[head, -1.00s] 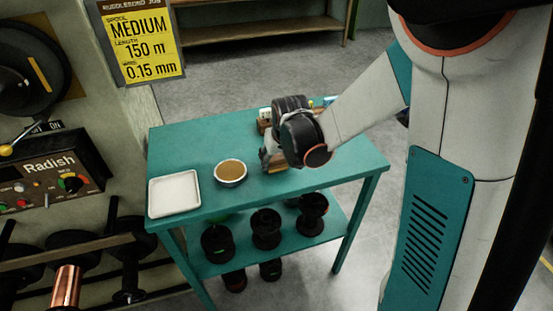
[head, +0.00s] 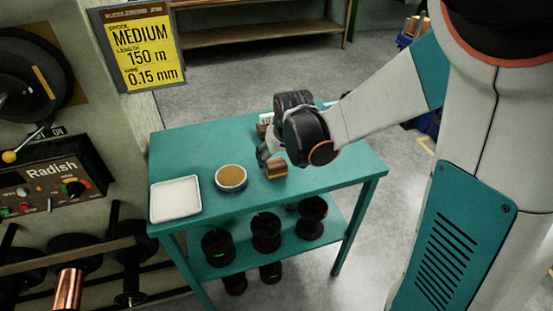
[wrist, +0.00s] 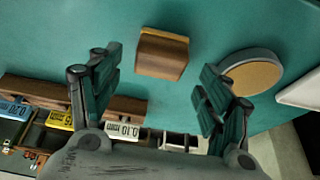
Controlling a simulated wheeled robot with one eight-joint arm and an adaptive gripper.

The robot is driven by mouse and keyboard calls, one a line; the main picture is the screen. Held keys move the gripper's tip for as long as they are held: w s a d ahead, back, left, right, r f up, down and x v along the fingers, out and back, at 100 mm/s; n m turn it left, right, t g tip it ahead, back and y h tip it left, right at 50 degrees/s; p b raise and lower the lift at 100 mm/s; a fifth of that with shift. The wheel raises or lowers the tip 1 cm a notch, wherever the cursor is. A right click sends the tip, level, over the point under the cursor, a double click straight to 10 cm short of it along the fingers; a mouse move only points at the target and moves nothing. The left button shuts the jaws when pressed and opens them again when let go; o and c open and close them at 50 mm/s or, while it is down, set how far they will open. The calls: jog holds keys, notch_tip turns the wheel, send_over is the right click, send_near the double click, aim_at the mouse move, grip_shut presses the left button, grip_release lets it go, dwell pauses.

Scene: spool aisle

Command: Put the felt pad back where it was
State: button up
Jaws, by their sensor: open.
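A small brown block with a tan layer along one edge, which looks like the felt pad (head: 277,168), rests on the teal table (head: 190,140). In the wrist view the pad (wrist: 162,53) lies ahead of and between the spread fingers, with teal table surface visible around it. My gripper (wrist: 160,68) is open and empty. In the head view my gripper (head: 266,158) is just behind and left of the pad, its far finger mostly hidden by the wrist.
A round tan-filled dish (head: 231,177) and a white square tray (head: 176,199) stand left of the pad. Black spools (head: 266,230) fill the shelf below. The table's right part is clear.

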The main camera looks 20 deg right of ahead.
jog(key=s+r+t+p, duration=0.1)
jog(key=s+r, duration=0.6)
jog(key=s, duration=0.3)
jog(key=s+r+t+p, duration=0.1)
jog(key=s+r, duration=0.7)
jog(key=s, duration=0.3)
jog(key=shift+r+t, duration=0.3)
